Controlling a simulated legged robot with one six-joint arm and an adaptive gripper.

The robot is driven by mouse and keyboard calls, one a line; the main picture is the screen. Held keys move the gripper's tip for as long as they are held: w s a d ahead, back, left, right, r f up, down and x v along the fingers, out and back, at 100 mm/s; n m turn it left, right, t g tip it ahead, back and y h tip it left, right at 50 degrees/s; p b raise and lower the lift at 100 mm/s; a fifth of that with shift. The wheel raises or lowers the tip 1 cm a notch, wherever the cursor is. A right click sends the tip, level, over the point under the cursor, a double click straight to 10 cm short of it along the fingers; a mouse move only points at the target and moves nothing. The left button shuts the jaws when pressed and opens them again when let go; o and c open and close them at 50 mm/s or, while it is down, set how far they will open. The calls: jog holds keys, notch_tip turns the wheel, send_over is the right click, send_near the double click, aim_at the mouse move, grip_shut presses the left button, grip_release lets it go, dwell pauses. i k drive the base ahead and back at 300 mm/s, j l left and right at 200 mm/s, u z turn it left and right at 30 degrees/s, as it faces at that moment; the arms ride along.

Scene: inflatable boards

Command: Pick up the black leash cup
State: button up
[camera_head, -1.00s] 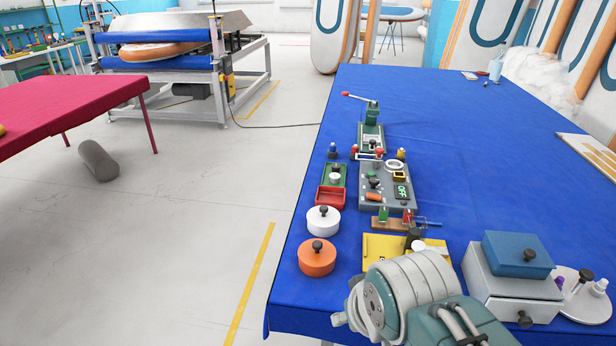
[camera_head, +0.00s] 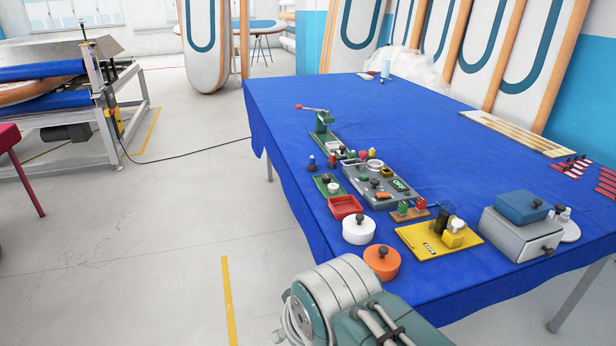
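No item can be told with certainty as the black leash cup. A black upright cylinder (camera_head: 440,221) stands on a yellow board (camera_head: 421,243) near the front of the blue-covered table, beside a yellow block with a white top (camera_head: 454,233). Smaller dark knobbed pieces stand at the left edge of the grey panel and at the table's left side, such as a dark blue-black one (camera_head: 312,164). My arm's grey-green link shows at the bottom centre, in front of the table. My gripper is not in view.
The blue table (camera_head: 400,120) has much bare cloth at the back. Near its front left stand an orange lidded pot (camera_head: 382,263), a white lidded pot (camera_head: 358,231) and a red tray (camera_head: 345,208). A grey drawer box (camera_head: 518,236) stands at right.

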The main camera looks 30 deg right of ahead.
aim_at(326, 178)
jog(key=i+j+z, duration=0.2)
jog(key=i+j, duration=0.15)
jog(key=i, duration=0.3)
jog(key=i+j+z, duration=0.2)
jog(key=i+j, duration=0.2)
jog(key=i, duration=0.2)
jog(key=i+l+z, duration=0.15)
jog(key=i+l, duration=0.7)
